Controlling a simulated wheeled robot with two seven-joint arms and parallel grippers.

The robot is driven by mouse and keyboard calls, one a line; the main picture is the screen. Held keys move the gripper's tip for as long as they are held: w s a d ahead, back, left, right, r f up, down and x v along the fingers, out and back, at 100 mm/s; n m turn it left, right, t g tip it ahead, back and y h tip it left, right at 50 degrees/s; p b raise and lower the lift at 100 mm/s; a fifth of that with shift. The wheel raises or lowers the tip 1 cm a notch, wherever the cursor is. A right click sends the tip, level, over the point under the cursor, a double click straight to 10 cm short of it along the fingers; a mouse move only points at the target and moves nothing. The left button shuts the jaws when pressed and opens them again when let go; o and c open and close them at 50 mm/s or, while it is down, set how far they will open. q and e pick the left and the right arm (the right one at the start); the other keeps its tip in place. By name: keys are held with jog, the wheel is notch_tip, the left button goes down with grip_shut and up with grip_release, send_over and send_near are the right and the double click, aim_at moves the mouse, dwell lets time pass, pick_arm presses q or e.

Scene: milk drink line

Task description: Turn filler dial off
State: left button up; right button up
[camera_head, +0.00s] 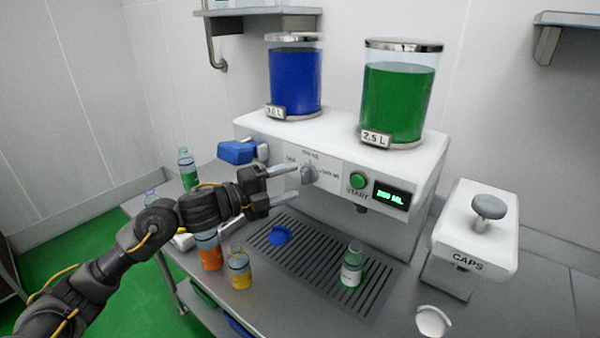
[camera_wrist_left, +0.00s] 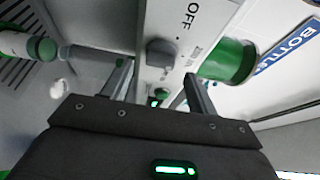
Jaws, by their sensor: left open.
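The filler dial (camera_head: 309,173) is a grey knob on the white front of the filler machine (camera_head: 410,165), with printed labels around it. It also shows in the left wrist view (camera_wrist_left: 160,52), with the word OFF printed near it. I cannot tell its exact setting. My left gripper (camera_head: 296,182) is open and empty, its two fingers pointing at the panel just in front of the dial. In the wrist view the fingers (camera_wrist_left: 157,71) lie to either side of the dial, and I see no grip on it.
A green START button (camera_head: 358,180) and a lit display (camera_head: 391,195) are right of the dial. A bottle (camera_head: 351,266) and a blue cap (camera_head: 279,235) are on the drip grate. Several bottles, including an orange one (camera_head: 209,255), stand beneath my left arm. A CAPS unit (camera_head: 470,258) is at right.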

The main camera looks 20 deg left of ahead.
aim_at(303, 178)
pick_arm(q)
jog(key=shift+p+x, duration=0.4)
jog(key=shift+x, duration=1.4)
jog(key=shift+s+a, duration=0.1)
jog(key=c, duration=0.9)
jog(key=shift+c, duration=0.2)
